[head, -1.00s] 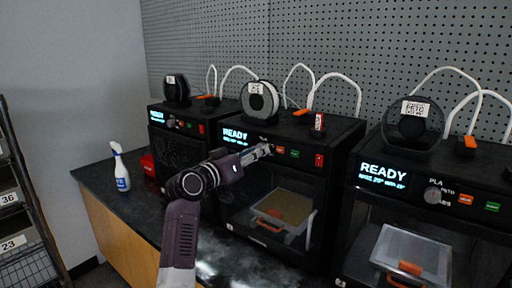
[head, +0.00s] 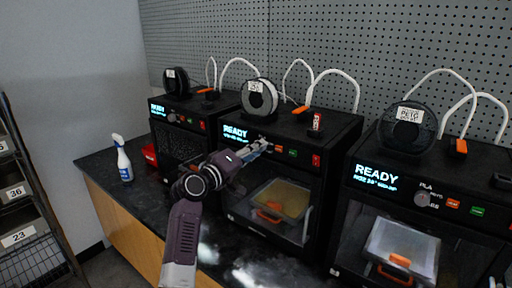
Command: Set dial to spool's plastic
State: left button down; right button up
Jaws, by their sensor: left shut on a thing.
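The middle printer (head: 290,136) shows READY on its screen. A spool (head: 260,101) with a grey-white rim and a white label stands on top of it; the label is too small to read. My left gripper (head: 265,145) reaches in from the left to this printer's control panel, between the screen and the orange button. It is shut on the dial there, which its fingers mostly hide, so I cannot tell where the dial points. My right gripper is not in view.
The right printer (head: 375,172) has a dark spool (head: 406,127) labelled PETG and an uncovered dial (head: 421,199). A left printer (head: 186,118) stands farther off. A spray bottle (head: 123,160) and a red bin (head: 150,153) stand at the counter's left. A shelf rack (head: 25,210) is at far left.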

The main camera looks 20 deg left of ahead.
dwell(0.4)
pick_arm(q)
jog(key=c, duration=1.6)
grip_release()
jog(key=shift+v, duration=4.05)
